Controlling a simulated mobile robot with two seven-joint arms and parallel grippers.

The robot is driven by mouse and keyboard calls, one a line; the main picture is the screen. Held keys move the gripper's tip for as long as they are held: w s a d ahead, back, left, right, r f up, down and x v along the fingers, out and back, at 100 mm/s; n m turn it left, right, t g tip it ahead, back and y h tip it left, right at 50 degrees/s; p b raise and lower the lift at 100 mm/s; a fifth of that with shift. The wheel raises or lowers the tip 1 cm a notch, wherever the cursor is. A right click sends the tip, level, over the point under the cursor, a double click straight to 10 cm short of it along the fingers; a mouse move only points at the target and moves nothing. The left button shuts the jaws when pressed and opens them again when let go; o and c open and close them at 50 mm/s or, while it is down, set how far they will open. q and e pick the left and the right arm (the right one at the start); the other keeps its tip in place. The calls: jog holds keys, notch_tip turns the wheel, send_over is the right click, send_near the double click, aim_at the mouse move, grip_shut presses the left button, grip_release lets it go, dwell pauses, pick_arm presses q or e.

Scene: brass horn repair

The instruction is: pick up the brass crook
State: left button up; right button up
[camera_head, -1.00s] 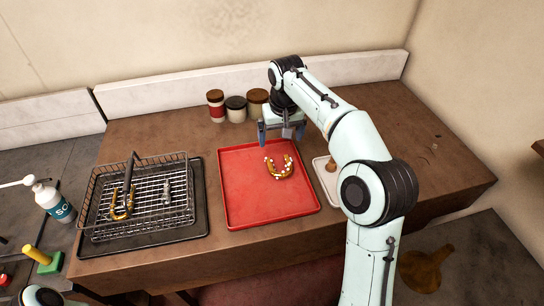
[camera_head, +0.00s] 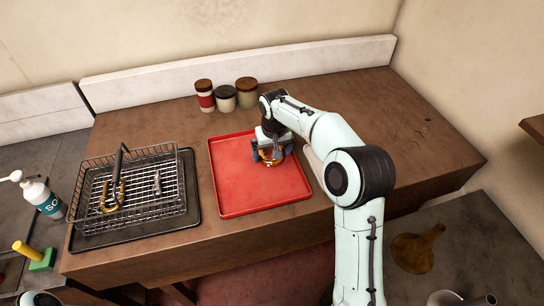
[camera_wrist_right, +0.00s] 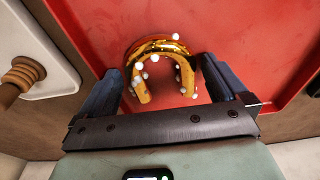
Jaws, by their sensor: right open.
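A U-shaped brass crook (camera_wrist_right: 160,47) with white blobs on it lies on the red tray (camera_head: 235,195), its open end toward my gripper in the wrist view. In the head view the crook (camera_head: 272,159) is mostly hidden by my right gripper (camera_head: 269,158). My right gripper (camera_wrist_right: 167,88) is open, with one blue-grey finger to each side of the crook and nothing gripped. I cannot tell the exact height of the fingertips over the tray. Another U-shaped brass piece (camera_head: 112,198) is in the wire basket at the left. My left gripper is out of view.
The wire basket (camera_head: 168,203) stands on a dark tray (camera_head: 195,215). Several lidded jars (camera_head: 225,98) stand behind the red tray. A white tray (camera_wrist_right: 45,45) holding a brown-handled item (camera_wrist_right: 22,73) lies beside it. A white bottle (camera_head: 42,198) stands far left. The table's right side is clear.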

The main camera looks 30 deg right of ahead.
jog(key=shift+w, duration=0.1)
jog(key=c, duration=0.9)
